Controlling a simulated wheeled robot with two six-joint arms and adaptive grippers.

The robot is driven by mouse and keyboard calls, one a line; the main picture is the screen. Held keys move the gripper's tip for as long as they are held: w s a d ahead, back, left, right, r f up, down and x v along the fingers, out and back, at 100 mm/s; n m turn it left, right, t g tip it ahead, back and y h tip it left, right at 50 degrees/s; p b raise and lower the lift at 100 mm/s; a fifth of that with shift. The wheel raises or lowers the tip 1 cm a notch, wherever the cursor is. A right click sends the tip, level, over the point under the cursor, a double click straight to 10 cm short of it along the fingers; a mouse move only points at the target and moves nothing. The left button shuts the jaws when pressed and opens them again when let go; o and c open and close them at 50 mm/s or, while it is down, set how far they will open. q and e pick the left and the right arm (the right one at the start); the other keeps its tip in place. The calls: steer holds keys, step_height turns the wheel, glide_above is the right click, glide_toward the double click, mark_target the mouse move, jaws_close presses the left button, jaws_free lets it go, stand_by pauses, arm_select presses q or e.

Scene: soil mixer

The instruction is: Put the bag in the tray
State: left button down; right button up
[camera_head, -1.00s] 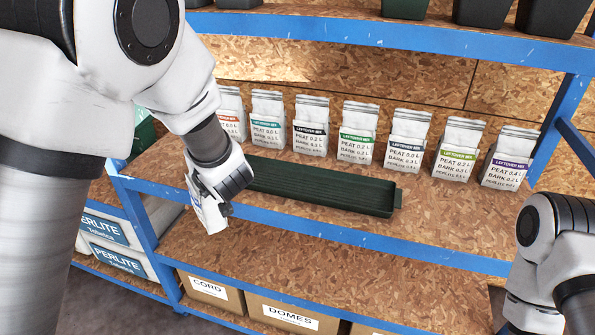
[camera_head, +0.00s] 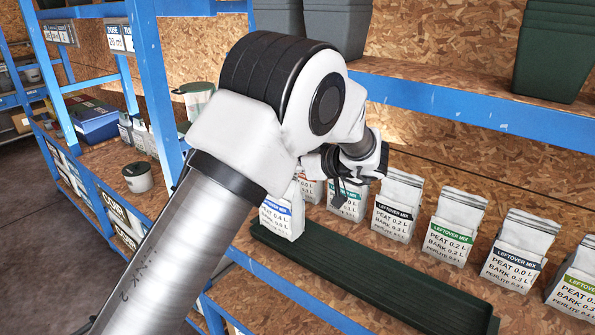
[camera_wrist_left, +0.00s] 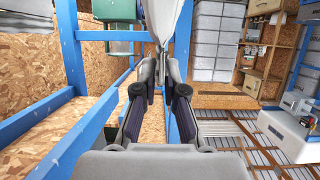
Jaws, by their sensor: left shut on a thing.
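The bag (camera_head: 282,219) is white with a blue label strip. In the head view it hangs upright at the left end of the dark green tray (camera_head: 375,282). I cannot tell whether its bottom touches the tray. My left gripper (camera_head: 318,178) is above and right of it, partly hidden by my arm. In the left wrist view, the left gripper's fingers (camera_wrist_left: 163,75) are shut on the white bag (camera_wrist_left: 166,18), whose top part shows between them. My right gripper is out of view.
Several similar white bags, such as one with a black label (camera_head: 398,205), stand in a row behind the tray. A blue shelf beam (camera_head: 470,110) runs above, with dark green pots (camera_head: 555,50) on it. A blue post (camera_head: 157,90) stands left.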

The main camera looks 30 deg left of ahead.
arm_select(q)
steer(key=shift+w, duration=0.95)
steer(key=shift+w+a+f, duration=0.1)
steer(key=shift+w+a, duration=0.05)
steer(key=shift+s+f+p, duration=0.2)
steer(key=shift+f+p, duration=0.15)
steer(key=shift+f, duration=0.2)
steer(key=shift+s+f+p, duration=0.15)
steer(key=shift+f+p, duration=0.2)
steer(key=shift+f, duration=0.2)
steer(key=shift+w+f, duration=0.1)
steer(key=shift+f, duration=0.3)
steer(key=shift+w+f, duration=0.15)
steer(key=shift+f, duration=0.1)
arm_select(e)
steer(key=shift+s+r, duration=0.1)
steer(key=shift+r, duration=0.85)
arm_select(q)
steer(key=c, duration=1.2)
jaws_free()
steer(key=shift+c, duration=0.2)
